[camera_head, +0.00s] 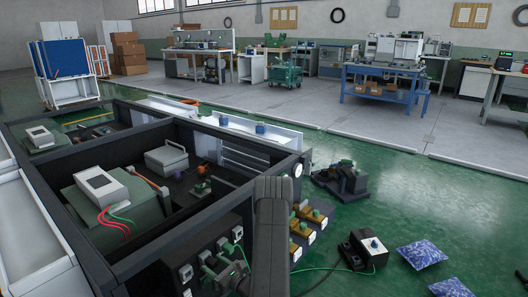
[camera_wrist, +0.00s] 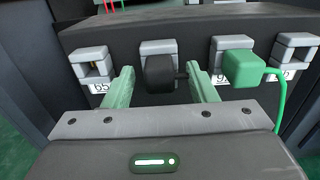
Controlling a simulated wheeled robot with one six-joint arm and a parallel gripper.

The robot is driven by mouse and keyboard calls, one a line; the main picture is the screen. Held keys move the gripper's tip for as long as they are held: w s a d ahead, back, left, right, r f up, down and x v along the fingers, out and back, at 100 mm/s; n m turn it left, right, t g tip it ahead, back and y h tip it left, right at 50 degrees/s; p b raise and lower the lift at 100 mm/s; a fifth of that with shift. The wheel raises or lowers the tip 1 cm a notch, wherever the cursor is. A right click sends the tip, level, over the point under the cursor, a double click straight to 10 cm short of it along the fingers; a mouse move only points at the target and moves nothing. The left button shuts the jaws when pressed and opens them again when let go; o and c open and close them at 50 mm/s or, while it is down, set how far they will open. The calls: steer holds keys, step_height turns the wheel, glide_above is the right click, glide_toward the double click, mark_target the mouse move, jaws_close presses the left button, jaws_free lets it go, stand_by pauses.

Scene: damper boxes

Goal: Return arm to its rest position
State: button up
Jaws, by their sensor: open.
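In the wrist view my gripper (camera_wrist: 162,88) has its two green fingers apart. They stand on either side of a black plug (camera_wrist: 160,74), which sits in a grey socket (camera_wrist: 158,47) on a dark panel. I cannot tell whether the fingers touch the plug.
In the wrist view a green plug with a cable (camera_wrist: 242,68) is close right of my right finger. An empty-looking grey socket (camera_wrist: 92,64) is at left.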

steer(key=shift+w+a, duration=0.2)
steer(key=shift+a, duration=0.05)
steer(key=shift+s+d, duration=0.2)
steer(key=shift+d, duration=0.1)
steer(key=shift+s+d, duration=0.1)
steer(key=p+v, duration=0.3)
steer(key=v, duration=1)
steer(key=b+x, duration=0.3)
steer(key=x, duration=1.1)
steer(key=shift+s+f, duration=0.1)
steer(key=v, duration=0.8)
steer(key=s+a+r+n+g+p, duration=0.2)
steer(key=s+r+n+g+p, duration=0.1)
steer(key=s+n+g+p, duration=0.3)
steer(key=shift+s+a+g+p, duration=0.25)
steer(key=shift+s+g+p, duration=0.75)
steer(key=shift+s+g, duration=0.85)
steer(key=shift+s+r+t, duration=0.2)
steer(key=shift+t, duration=0.05)
